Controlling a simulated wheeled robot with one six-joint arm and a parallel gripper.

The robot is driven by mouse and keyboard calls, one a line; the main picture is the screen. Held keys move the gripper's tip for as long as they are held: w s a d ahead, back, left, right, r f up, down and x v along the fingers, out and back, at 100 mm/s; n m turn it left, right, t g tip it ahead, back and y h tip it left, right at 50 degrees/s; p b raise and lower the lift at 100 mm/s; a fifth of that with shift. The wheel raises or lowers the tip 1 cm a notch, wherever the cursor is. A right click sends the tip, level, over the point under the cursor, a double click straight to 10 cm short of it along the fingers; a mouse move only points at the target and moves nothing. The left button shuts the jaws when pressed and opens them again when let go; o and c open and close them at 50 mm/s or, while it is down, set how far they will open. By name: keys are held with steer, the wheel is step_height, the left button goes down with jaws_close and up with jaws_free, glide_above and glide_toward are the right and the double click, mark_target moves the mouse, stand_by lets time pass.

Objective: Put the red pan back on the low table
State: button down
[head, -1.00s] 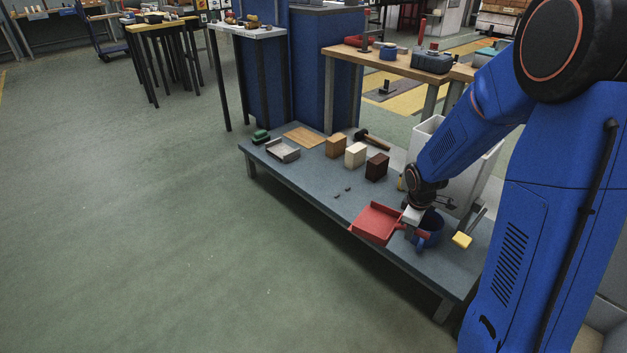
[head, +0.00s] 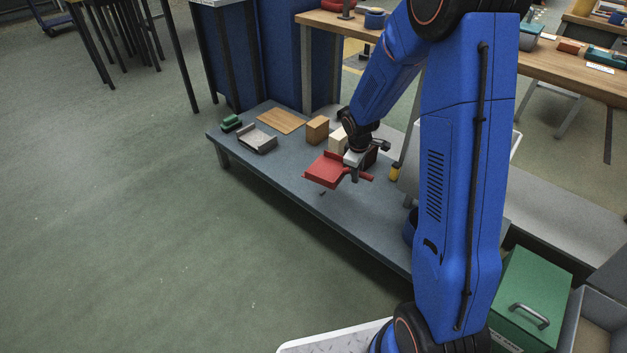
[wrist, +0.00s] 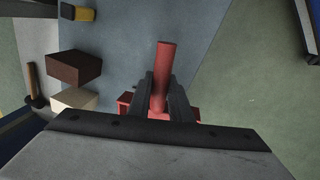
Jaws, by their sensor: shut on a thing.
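The red pan (head: 325,170) is a shallow square tray with a red handle, seen over the low table (head: 365,220) in the head view. My gripper (head: 355,172) is shut on its handle. In the wrist view the handle (wrist: 165,62) stands between my two fingers (wrist: 160,95), and my gripper hides most of the pan. The pan looks roughly level, in front of the blocks. I cannot tell whether its bottom touches the table. The grey-blue tabletop (wrist: 125,30) also shows in the wrist view.
A tan block (head: 317,129), a cream block (head: 337,139) and a dark brown block (wrist: 75,68) stand close behind the pan. A grey dustpan (head: 254,140), a board (head: 281,121) and a green item (head: 231,122) lie left. A blue mug (head: 410,227) is right, partly hidden. The table's front is mostly clear.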

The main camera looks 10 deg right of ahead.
mark_target(338, 163)
steer(key=w+a+f, duration=0.1)
steer(key=w+f, duration=0.1)
steer(key=w, duration=0.2)
steer(key=w+a+f+m, duration=0.1)
steer(key=w+f, duration=0.1)
steer(key=w, duration=0.2)
steer(key=w+a+f+m, duration=0.1)
steer(key=w+f, duration=0.2)
steer(key=shift+w+a, duration=0.15)
steer(key=shift+w, duration=0.25)
steer(key=shift+f, duration=5.05)
steer(key=c, duration=1.6)
jaws_free()
steer(key=shift+f, duration=0.1)
